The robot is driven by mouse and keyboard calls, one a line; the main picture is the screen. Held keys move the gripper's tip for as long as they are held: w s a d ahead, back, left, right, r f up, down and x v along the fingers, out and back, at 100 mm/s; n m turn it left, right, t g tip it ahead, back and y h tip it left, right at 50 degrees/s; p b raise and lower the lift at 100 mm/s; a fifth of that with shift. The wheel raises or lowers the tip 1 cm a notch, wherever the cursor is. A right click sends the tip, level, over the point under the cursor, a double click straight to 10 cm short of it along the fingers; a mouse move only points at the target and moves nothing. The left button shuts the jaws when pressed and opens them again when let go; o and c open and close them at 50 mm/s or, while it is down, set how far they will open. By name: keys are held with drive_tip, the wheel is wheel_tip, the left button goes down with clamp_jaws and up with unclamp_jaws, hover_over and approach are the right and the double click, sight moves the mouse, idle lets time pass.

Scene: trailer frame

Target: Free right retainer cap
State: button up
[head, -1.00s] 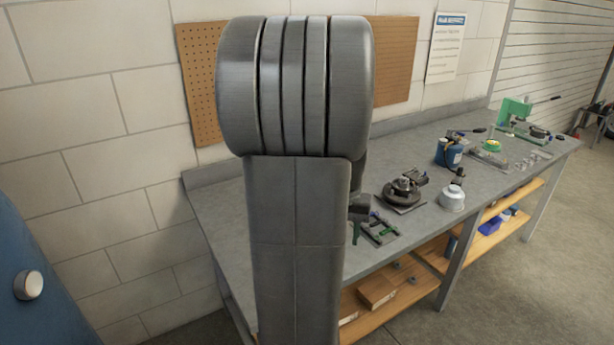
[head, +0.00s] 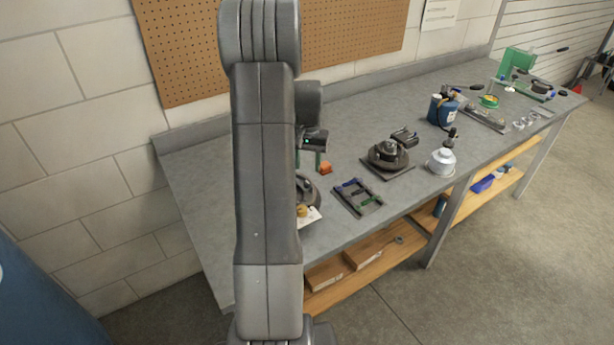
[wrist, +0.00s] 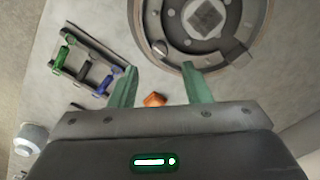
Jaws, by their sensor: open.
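A round grey assembly (wrist: 203,22) with a square centre fills the top of the wrist view. A small round slotted part (wrist: 160,47) sits at its left rim and a darker block (wrist: 237,57) at its lower right. I cannot tell which part is the right retainer cap. In the head view, my arm hides most of the assembly (head: 309,190). My gripper (wrist: 160,70) is open and empty, its green fingers short of the assembly's lower rim. It also shows above the bench in the head view (head: 318,158). A small orange piece (wrist: 154,99) shows between the fingers, apparently on the bench.
A rack with green, black and blue pieces (head: 367,209) lies right of the assembly. Farther right are a dark round fixture (head: 389,154), a white pot (head: 441,162) and a blue canister (head: 440,111). Bare bench (head: 205,200) lies left of my arm.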

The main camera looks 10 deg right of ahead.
sight(308, 182)
wheel_tip(308, 182, down, 6)
drive_tip(key=shift+f+p, duration=0.25)
drive_tip(key=shift+p, duration=0.2)
clamp_jaws()
